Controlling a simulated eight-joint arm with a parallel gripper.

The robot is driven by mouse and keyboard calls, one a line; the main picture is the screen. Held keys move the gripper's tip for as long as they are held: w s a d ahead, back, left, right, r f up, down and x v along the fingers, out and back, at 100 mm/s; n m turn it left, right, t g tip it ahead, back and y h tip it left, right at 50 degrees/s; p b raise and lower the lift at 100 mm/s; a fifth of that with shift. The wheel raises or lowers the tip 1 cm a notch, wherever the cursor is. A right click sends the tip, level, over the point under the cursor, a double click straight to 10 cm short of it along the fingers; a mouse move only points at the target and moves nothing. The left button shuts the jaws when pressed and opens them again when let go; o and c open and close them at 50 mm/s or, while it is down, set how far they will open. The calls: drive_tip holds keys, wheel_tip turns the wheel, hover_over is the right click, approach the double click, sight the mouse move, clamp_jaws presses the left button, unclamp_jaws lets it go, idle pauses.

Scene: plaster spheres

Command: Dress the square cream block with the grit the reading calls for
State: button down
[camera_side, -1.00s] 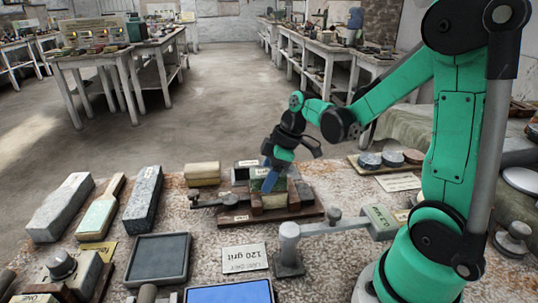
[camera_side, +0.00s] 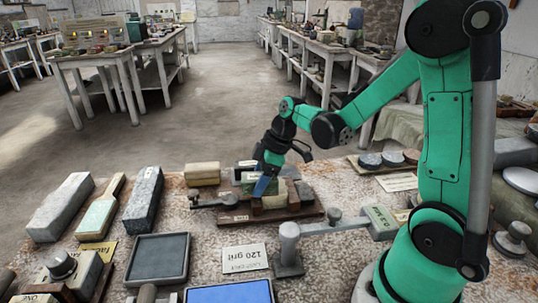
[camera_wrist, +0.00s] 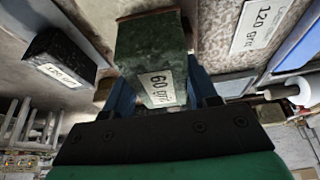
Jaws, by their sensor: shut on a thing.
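My gripper (camera_side: 265,187) points down over the wooden work holder near the middle of the bench in the side view. In the wrist view its blue fingers (camera_wrist: 160,92) are shut on a dark green stone labelled 60 grit (camera_wrist: 148,45). The stone's contact with what lies below is hidden. In the side view a cream block (camera_side: 202,174) lies behind and left of the holder. Brown and cream pieces (camera_side: 272,203) sit in the holder under the fingers; I cannot tell which is the square block. Another dark stone, labelled 120 grit (camera_wrist: 58,62), shows in the wrist view.
A card reading 120 grit (camera_side: 244,258) lies in front of the holder. A gauge-like tool (camera_side: 380,221) stands right of it. A grey tray (camera_side: 158,259) and a blue-topped thing (camera_side: 228,292) are at the front. Long stones (camera_side: 143,199) lie at the left.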

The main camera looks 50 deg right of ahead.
drive_tip(key=shift+w+a, duration=0.15)
drive_tip(key=shift+w, duration=0.05)
drive_tip(key=shift+s+d+f, duration=0.1)
drive_tip(key=shift+s+d, duration=1.4)
drive_tip(key=shift+s, duration=0.2)
drive_tip(key=shift+w+a, duration=1.5)
drive_tip(key=shift+w, duration=0.2)
drive_tip(key=shift+s+d, duration=0.75)
drive_tip(key=shift+s, duration=0.1)
drive_tip(key=shift+s+d, duration=0.75)
drive_tip(key=shift+s, duration=0.1)
drive_tip(key=shift+w+a+r, duration=0.65)
drive_tip(key=shift+w+a, duration=0.1)
drive_tip(key=shift+w, duration=0.1)
